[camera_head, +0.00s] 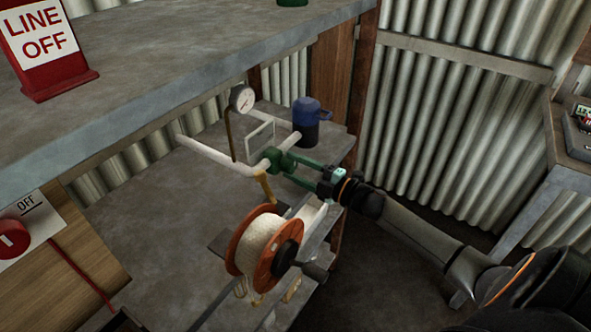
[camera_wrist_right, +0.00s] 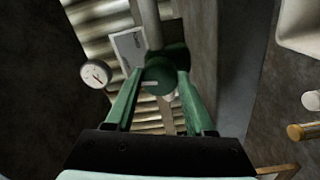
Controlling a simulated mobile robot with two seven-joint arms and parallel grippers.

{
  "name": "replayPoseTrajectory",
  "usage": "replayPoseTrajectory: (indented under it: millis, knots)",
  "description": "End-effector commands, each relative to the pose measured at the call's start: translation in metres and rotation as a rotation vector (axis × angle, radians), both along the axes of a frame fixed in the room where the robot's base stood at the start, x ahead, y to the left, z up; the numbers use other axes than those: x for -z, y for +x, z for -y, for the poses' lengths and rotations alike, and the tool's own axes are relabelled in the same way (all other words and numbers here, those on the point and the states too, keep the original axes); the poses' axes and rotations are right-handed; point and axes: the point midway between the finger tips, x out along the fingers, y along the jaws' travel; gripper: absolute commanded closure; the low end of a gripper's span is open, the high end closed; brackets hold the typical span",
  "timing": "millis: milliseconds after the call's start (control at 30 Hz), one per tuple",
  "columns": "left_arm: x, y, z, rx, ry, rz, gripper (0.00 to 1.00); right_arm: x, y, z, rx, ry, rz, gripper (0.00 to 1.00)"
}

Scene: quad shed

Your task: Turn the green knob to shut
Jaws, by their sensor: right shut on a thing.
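The green knob (camera_head: 274,158) sits on a white pipe (camera_head: 215,152) on the lower shelf in the head view. In the right wrist view the knob (camera_wrist_right: 158,78) lies between the green fingertips, with a pale mark on its face. My right gripper (camera_head: 283,163) reaches in from the right and is shut on the knob; it also shows in the right wrist view (camera_wrist_right: 157,84). The fingers partly cover the knob's sides. My left gripper is not in view.
The upper shelf (camera_head: 170,50) with a red "LINE OFF" sign (camera_head: 45,50) overhangs. Corrugated wall (camera_head: 440,130) lies behind.

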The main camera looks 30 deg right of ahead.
Motion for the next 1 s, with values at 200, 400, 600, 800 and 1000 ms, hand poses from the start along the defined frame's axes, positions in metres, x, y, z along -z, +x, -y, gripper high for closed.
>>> replayPoseTrajectory:
  millis: [200,400,600,800,1000]
  knots:
    - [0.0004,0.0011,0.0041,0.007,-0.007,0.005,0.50,0.0017,-0.0004,-0.0003,-0.001,-0.096,0.038,1.00]
    - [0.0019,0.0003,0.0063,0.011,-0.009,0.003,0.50,0.0012,-0.0004,-0.0002,-0.001,-0.139,0.056,1.00]
    - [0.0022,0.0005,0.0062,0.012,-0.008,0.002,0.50,0.0008,-0.0004,-0.0002,-0.001,-0.152,0.062,1.00]
    - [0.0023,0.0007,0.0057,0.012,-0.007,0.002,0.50,0.0008,-0.0003,-0.0001,-0.001,-0.153,0.061,1.00]
    - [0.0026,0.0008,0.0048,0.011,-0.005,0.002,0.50,0.0008,-0.0003,-0.0001,-0.001,-0.153,0.061,0.34]
